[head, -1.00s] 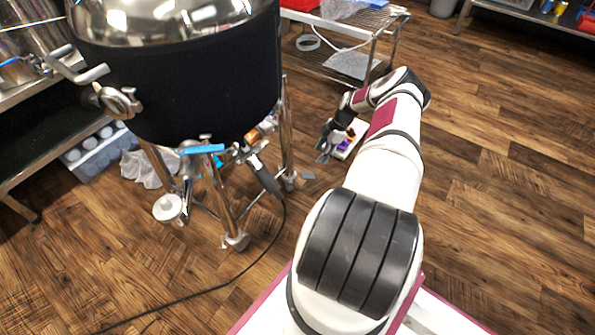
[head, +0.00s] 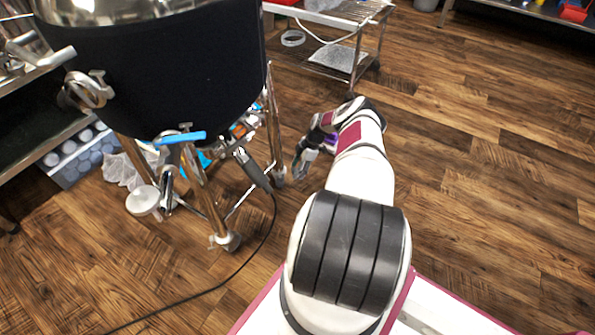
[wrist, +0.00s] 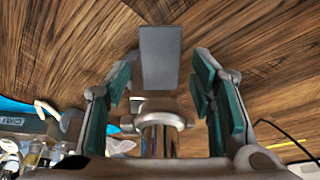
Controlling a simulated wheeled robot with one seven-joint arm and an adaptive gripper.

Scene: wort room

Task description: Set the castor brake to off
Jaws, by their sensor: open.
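The kettle's metal legs end in castors; the right castor (head: 277,174) is just left of my gripper (head: 303,158) in the head view. In the wrist view a flat grey tab (wrist: 160,57), which looks like the castor brake pedal, sticks out above a shiny metal leg end with a collar (wrist: 158,120). My gripper (wrist: 162,70) is open, with one green-padded finger on each side of the tab. Gaps show between the tab and both fingers. Whether the tab is up or down is hard to tell.
The black-jacketed kettle (head: 170,80) stands over its legs, with a blue-handled valve (head: 180,137) low on it. A black cable (head: 258,240) runs along the floor. A wire rack (head: 335,50) stands behind. The wooden floor (head: 480,200) at right is clear.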

